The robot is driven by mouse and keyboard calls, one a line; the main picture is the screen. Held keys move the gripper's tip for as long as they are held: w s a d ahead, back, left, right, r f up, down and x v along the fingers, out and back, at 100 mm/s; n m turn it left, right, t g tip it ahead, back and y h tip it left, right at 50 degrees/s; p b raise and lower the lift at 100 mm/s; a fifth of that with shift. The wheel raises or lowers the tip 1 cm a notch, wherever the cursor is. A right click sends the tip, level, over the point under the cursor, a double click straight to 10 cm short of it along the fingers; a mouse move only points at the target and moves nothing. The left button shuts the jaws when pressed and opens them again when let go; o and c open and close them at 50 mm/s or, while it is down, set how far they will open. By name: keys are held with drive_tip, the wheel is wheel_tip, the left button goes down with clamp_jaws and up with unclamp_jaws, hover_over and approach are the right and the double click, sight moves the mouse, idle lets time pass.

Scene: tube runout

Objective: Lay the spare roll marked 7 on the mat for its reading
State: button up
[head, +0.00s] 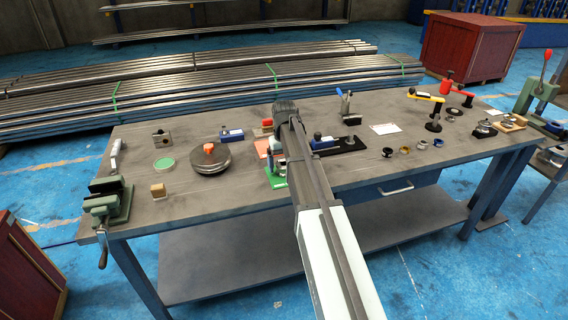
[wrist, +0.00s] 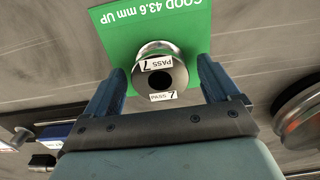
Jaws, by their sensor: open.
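The roll marked 7 (wrist: 160,82) is a short metal cylinder with a dark bore and white "PASS 7" labels. In the wrist view it stands on end on the green mat (wrist: 122,35), which bears white text reading "GOOD 43.6 mm UP". My gripper (wrist: 160,66) is open, its two blue fingers on either side of the roll, with a gap visible at each side. In the head view the green mat (head: 279,183) shows beside my arm. The roll cannot be made out there, and my arm covers part of that area.
A round grey plate with an orange knob (head: 209,157) lies left of the mat. A dark fixture (head: 345,144) stands close to the right. A green vise (head: 106,203) and wooden block (head: 158,190) are at the left. Several small rings (head: 405,150) lie at the right.

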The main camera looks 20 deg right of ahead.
wheel_tip(320, 180, up, 12)
drive_tip(key=shift+r, duration=0.15)
idle(0.7)
